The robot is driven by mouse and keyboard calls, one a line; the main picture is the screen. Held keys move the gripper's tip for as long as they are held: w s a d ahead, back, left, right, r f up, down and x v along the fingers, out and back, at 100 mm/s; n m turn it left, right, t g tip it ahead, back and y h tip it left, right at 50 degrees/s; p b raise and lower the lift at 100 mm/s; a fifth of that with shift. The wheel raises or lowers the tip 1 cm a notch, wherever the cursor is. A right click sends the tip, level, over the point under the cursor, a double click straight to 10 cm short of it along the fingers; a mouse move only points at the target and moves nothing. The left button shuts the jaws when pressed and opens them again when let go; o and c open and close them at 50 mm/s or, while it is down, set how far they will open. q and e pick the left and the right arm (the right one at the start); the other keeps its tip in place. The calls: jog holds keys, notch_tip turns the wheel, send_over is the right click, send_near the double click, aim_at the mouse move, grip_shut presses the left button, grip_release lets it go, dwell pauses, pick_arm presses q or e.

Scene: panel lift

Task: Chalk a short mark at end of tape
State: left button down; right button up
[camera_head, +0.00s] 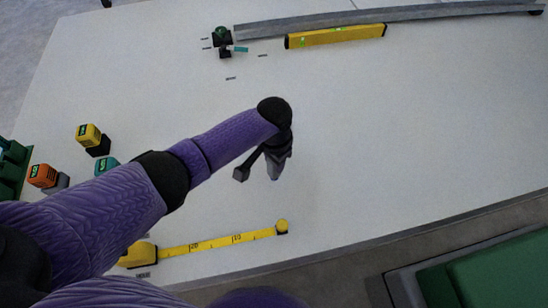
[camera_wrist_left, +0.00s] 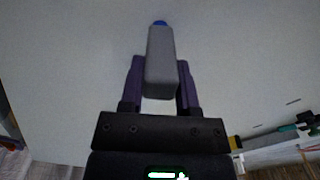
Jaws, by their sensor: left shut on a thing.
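The yellow tape (camera_head: 210,243) lies pulled out on the white panel near its front edge, its case (camera_head: 138,255) at the left and its end (camera_head: 281,226) at the right. My left gripper (camera_head: 265,168) is over the panel, above and slightly left of the tape end in the head view. In the left wrist view, the left gripper (camera_wrist_left: 161,85) is shut on a grey block-shaped holder (camera_wrist_left: 161,62) with a blue tip (camera_wrist_left: 160,23), probably the chalk. I cannot tell the tip's height above the panel. My right gripper is not in view.
A yellow level (camera_head: 335,36) and a long grey metal bar (camera_head: 400,14) lie at the back. A dark tool with a green top (camera_head: 222,38) stands left of them. The panel's middle right is clear.

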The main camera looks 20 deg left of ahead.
pick_arm(q)
jog(key=shift+s, duration=0.1)
jog(key=shift+s+d+r+p, duration=0.2)
jog(key=shift+s+d+p, duration=0.2)
jog(key=shift+p, duration=0.3)
jog(key=shift+s+d+f, duration=0.15)
jog(key=shift+s+d, duration=0.05)
jog(key=shift+s, duration=0.2)
